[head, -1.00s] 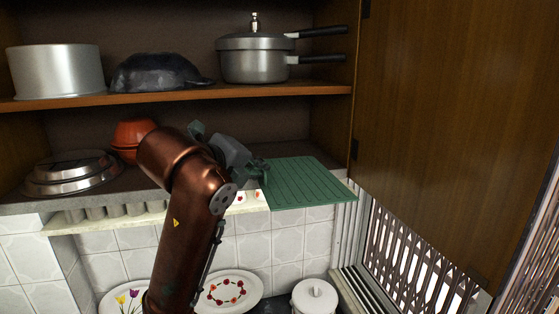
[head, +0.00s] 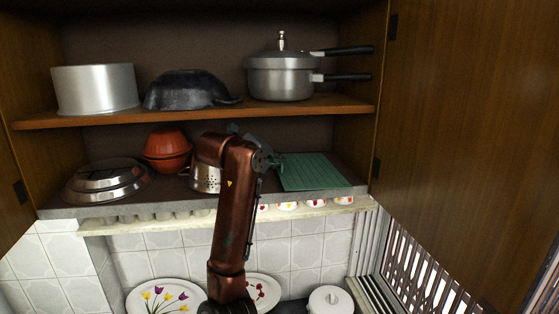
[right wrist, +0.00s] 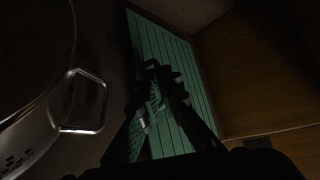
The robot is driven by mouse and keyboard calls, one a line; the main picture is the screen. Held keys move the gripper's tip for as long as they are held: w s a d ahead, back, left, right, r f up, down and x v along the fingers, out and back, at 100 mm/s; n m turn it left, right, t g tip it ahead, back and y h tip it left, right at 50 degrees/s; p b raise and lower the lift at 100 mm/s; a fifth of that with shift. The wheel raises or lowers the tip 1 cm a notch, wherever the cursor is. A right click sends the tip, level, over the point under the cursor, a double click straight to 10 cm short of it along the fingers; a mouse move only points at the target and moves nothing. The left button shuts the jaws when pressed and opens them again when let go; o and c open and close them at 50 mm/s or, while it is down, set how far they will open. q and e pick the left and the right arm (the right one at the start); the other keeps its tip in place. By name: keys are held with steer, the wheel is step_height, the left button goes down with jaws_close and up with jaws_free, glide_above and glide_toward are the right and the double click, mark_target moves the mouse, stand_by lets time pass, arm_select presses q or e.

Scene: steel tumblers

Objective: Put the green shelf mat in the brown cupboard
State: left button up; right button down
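The green shelf mat (head: 315,172) lies flat, or nearly so, over the right part of the lower shelf of the brown cupboard (head: 228,115). Its front edge is close to the shelf's front edge; I cannot tell whether it rests fully on the shelf. My right gripper (head: 272,160) is at the mat's left edge. In the right wrist view the fingers (right wrist: 158,85) converge on the mat (right wrist: 180,85), shut on its edge. The fingertips are dark there. My left gripper is not in view.
A steel strainer (head: 205,178) stands just left of my right gripper, its handle (right wrist: 85,105) close to the fingers. Orange bowls (head: 167,150) and steel dishes (head: 105,180) stand farther left. A pressure cooker (head: 280,77) is on the upper shelf. The open door (head: 470,130) bounds the right.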

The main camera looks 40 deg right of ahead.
steer(key=shift+w+d+f, duration=0.2)
steer(key=shift+d+f, duration=0.05)
steer(key=shift+f, duration=0.15)
steer(key=shift+w+d+f, duration=0.2)
steer(key=shift+f, duration=0.2)
steer(key=shift+a, duration=0.1)
steer(key=c, duration=2.2)
jaws_free()
steer(key=shift+o, duration=0.2)
steer(key=shift+a+r, duration=0.1)
steer(key=b+v, duration=0.2)
steer(key=v, duration=0.9)
steer(key=shift+b, duration=0.4)
steer(key=shift+s+a+r, duration=0.2)
steer(key=shift+a, duration=0.2)
